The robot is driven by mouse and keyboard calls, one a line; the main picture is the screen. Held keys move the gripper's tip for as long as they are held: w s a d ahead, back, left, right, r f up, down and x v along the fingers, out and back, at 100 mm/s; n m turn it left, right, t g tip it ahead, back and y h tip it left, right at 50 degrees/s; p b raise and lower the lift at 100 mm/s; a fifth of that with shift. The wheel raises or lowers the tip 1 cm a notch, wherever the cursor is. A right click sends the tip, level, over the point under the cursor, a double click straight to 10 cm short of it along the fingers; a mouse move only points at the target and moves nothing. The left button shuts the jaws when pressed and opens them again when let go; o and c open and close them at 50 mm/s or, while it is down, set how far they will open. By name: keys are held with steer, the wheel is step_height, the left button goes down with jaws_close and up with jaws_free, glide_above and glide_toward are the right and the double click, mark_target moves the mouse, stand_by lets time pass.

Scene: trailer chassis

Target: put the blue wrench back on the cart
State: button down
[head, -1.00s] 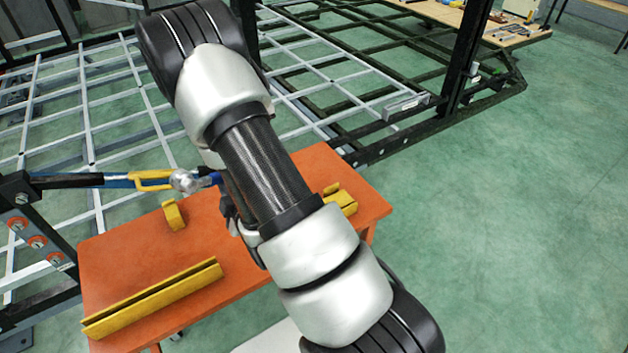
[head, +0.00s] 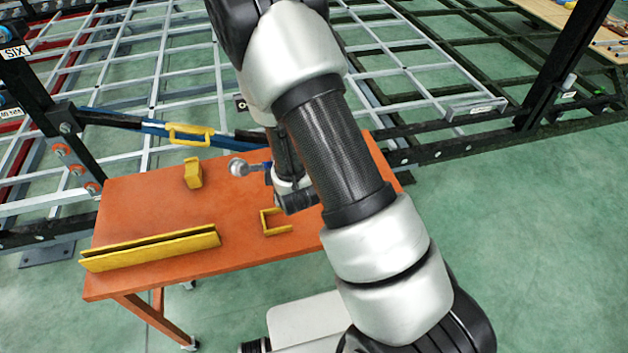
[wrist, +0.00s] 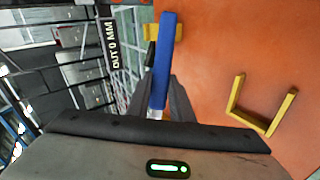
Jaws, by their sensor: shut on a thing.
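The orange cart (head: 140,210) stands in front of the chassis frame in the head view. My gripper is shut on the blue wrench. In the wrist view my gripper (wrist: 168,105) has the blue handle (wrist: 165,60) between its fingers, pointing away from the palm. In the head view the wrench's round silver head (head: 238,167) and a little blue show over the cart top, left of my wrist. My forearm hides most of the gripper and part of the cart. I cannot tell the wrench's height above the cart.
On the cart are a long yellow channel (head: 150,248), a small yellow block (head: 193,173) and a yellow U-shaped bracket (head: 275,222). A blue-and-black bar with a yellow handle (head: 190,134) runs along the cart's far side. Green floor is clear at right.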

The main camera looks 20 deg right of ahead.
steer(key=shift+s+a+f+n+g+h+b, duration=0.2)
steer(key=shift+a+f+g, duration=0.1)
steer(key=shift+f+g, duration=0.2)
steer(key=shift+s+a+f+n+g+h+b, duration=0.15)
steer(key=shift+s+a+f+n+g, duration=0.1)
steer(key=shift+f+g, duration=0.2)
steer(key=shift+s+f+g+h+b, duration=0.25)
steer(key=shift+s+f+g+b, duration=0.1)
steer(key=shift+g, duration=0.4)
steer(key=shift+s+d+f+n+g+h+b, duration=0.15)
steer(key=shift+s+g+h, duration=0.1)
steer(key=shift+g, duration=0.15)
steer(key=shift+s+f+n+g+h+b, duration=0.15)
steer(key=shift+s+g, duration=0.1)
steer(key=shift+g, duration=0.15)
steer(key=shift+s+d+r+g+h+b, duration=0.1)
steer(key=shift+s+d+g+h+b, duration=0.4)
steer(key=shift+s+d+g, duration=0.25)
steer(key=s+d+r+g+h+b, duration=0.2)
steer(key=s+d+r+g, duration=0.2)
steer(key=d+r, duration=0.2)
steer(key=shift+s+r+g+b, duration=0.35)
steer(key=shift+s+r+b, duration=0.05)
steer(key=shift+r, duration=0.05)
steer(key=shift+d+r, duration=0.1)
steer(key=shift+r, duration=0.05)
